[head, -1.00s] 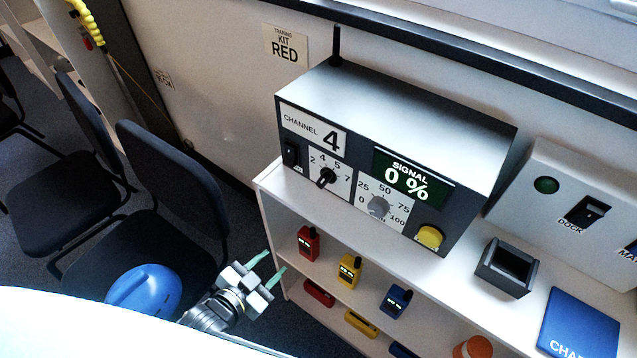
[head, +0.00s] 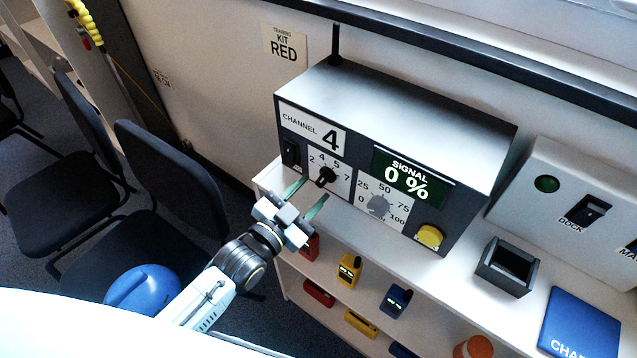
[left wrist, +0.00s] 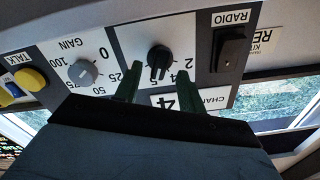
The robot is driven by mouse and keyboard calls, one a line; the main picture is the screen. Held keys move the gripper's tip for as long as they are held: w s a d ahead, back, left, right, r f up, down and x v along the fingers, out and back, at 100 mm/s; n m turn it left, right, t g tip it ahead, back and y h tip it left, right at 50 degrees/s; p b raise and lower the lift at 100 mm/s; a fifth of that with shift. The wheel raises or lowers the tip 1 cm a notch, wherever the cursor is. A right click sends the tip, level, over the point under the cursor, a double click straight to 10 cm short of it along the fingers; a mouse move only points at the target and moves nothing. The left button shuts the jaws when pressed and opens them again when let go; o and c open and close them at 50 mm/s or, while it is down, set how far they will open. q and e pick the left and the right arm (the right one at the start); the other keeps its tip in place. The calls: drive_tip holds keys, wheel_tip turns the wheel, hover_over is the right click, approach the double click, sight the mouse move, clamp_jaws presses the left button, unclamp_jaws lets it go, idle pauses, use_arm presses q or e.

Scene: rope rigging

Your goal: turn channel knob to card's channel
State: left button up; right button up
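The grey radio box (head: 400,110) stands on the white shelf unit, and its plate reads CHANNEL 4 (head: 313,128). The black channel knob (head: 326,176) sits on a white dial marked 2, 4, 5, 7; its pointer is too small to read surely. The knob also shows upside down in the left wrist view (left wrist: 158,62). My left gripper (head: 305,197) is open, its green fingers pointing at the dial, just short of the knob. In the left wrist view the fingers (left wrist: 157,86) straddle the knob's line, apparently not touching it. My right gripper is not in view.
A grey gain knob (head: 378,206), yellow button (head: 430,237) and black rocker switch (head: 291,153) flank the dial. A wall card reads TRAINING KIT RED (head: 285,45). A blue card (head: 580,330) with cut-off lettering lies at right. Handheld radios (head: 349,268) stand below.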

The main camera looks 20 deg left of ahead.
sight(320, 183)
use_arm(q)
drive_tip(key=shift+x, duration=1.7)
drive_tip(key=c, duration=0.6)
